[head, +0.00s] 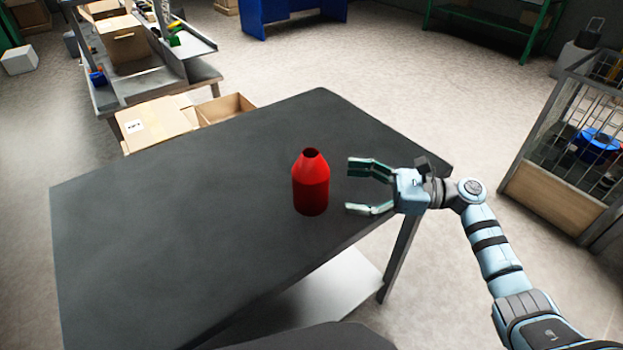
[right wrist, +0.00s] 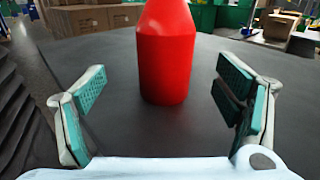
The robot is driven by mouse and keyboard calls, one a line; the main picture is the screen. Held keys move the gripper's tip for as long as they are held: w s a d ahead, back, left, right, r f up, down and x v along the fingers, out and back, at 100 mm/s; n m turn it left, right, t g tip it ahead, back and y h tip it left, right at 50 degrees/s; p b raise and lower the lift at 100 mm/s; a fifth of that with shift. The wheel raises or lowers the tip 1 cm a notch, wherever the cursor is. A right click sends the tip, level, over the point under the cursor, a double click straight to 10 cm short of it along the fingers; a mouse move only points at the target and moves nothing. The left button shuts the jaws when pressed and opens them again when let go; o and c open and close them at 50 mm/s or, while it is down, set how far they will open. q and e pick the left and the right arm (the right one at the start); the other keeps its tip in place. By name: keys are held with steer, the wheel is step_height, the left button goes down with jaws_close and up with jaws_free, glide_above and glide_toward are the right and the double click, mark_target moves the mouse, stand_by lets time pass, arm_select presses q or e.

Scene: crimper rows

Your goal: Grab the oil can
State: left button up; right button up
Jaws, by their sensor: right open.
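The oil can is a red bottle-shaped can (head: 311,184) with a narrowed top and a dark opening. It stands upright on the dark table (head: 180,210), near its right edge. My right gripper (head: 358,188) is just to the right of the can, open, with its fingers pointing at it. In the right wrist view the can (right wrist: 167,60) stands ahead, between the lines of the two open fingers (right wrist: 165,105), touching neither. Its top is cut off there. My left gripper is not in view.
The table around the can is bare. Open cardboard boxes (head: 160,120) are beyond the table's far left edge. A wire-sided cage (head: 570,150) stands on the right, apart from the table. A metal bench (head: 160,80) with boxes stands at the back left.

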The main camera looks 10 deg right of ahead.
mark_target(311, 183)
steer(key=x, duration=0.9)
steer(key=shift+w+f, duration=0.3)
steer(key=shift+d, duration=0.1)
steer(key=c, duration=1.4)
